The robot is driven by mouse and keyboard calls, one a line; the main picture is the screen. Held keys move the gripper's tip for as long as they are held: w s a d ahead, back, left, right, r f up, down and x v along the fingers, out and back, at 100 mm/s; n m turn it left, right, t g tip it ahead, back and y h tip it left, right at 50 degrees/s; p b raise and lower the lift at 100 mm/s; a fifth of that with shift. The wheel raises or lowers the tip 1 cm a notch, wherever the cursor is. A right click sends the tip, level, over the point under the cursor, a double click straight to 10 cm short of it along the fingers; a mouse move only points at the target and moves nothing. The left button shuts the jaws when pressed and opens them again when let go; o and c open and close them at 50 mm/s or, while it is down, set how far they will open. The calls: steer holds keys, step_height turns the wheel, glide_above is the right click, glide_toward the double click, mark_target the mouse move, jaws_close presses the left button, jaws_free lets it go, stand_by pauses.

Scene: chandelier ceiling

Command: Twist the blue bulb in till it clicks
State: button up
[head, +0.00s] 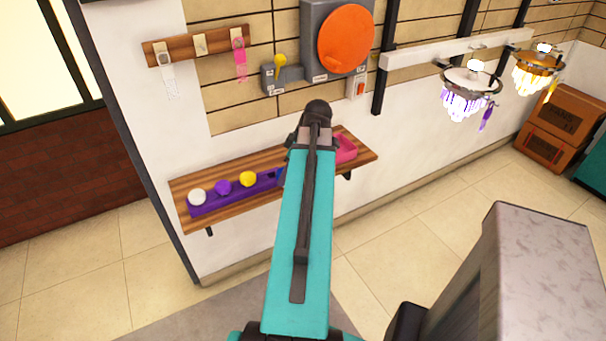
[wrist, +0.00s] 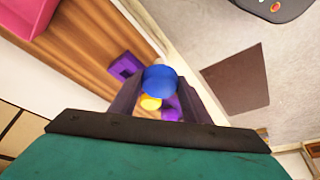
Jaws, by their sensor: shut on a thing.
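The blue bulb (wrist: 160,80) is between the two fingers of my gripper (wrist: 163,88) in the wrist view, and the gripper is shut on it. In the head view my arm hides the gripper and most of what is behind it. The purple rack (head: 236,195) lies on the wooden shelf and holds a white bulb (head: 197,197), a purple bulb (head: 223,187) and a yellow bulb (head: 248,179). In the wrist view one end of the rack (wrist: 122,66) shows beside the blue bulb, apparently with an empty place. Two chandeliers hang at the right, one with purple crystals (head: 463,106) and one with amber crystals (head: 532,84).
The wooden shelf (head: 180,189) is fixed to the wall, with a pink tray (head: 346,149) at its right. Above are a grey panel with an orange disc (head: 346,38) and a yellow-knobbed lever (head: 280,60). Floor is open below.

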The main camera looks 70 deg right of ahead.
steer(key=w+a+r, duration=0.3)
steer(key=w+a, duration=0.8)
steer(key=w, duration=0.2)
steer(key=w+a+r, duration=0.3)
steer(key=w+a, duration=0.7)
steer(key=w, duration=0.4)
steer(key=w+a+r, duration=0.2)
steer(key=w+a, duration=0.1)
steer(key=a, duration=0.7)
steer(key=w+a+r+m, duration=0.1)
steer(key=w+a+r, duration=0.2)
steer(key=a, duration=0.8)
steer(key=w+a+r, duration=0.2)
steer(key=w+a, duration=0.2)
steer(key=a, duration=0.6)
steer(key=shift+w+a+r+m+h, duration=0.25)
steer(key=shift+w+m+h, duration=0.05)
steer(key=shift+w, duration=0.05)
steer(key=shift+d, duration=0.1)
